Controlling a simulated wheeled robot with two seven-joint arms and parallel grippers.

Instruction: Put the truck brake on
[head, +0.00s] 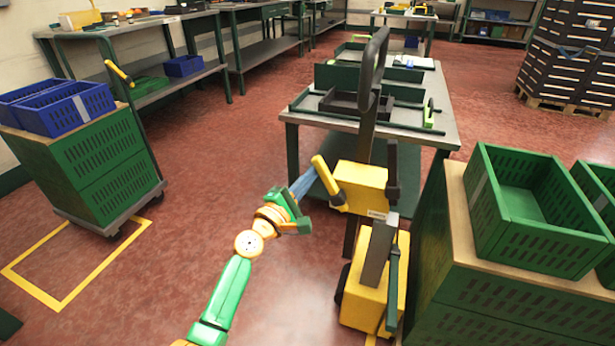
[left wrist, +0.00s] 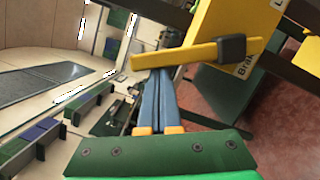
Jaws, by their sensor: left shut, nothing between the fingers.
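The truck (head: 362,188) is a yellow and dark unit with a tall dark handle, standing in front of the grey table. Its brake is a yellow lever (head: 326,178) on the left side of the upper yellow box, slanting up to the left. In the left wrist view the lever (left wrist: 185,55) runs left from a black pivot, beside a partly cut-off "Brake" label (left wrist: 243,72). My left gripper (head: 312,176) is shut and empty, its blue fingertips (left wrist: 153,72) right at the lever. I cannot tell whether they touch it. My right gripper is not in view.
A green crate (head: 535,222) stands on a wood-topped green cart at the right, close to the truck. The grey table (head: 440,120) holds trays behind the truck. A green cart with blue bins (head: 75,108) stands left. The red floor between is clear.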

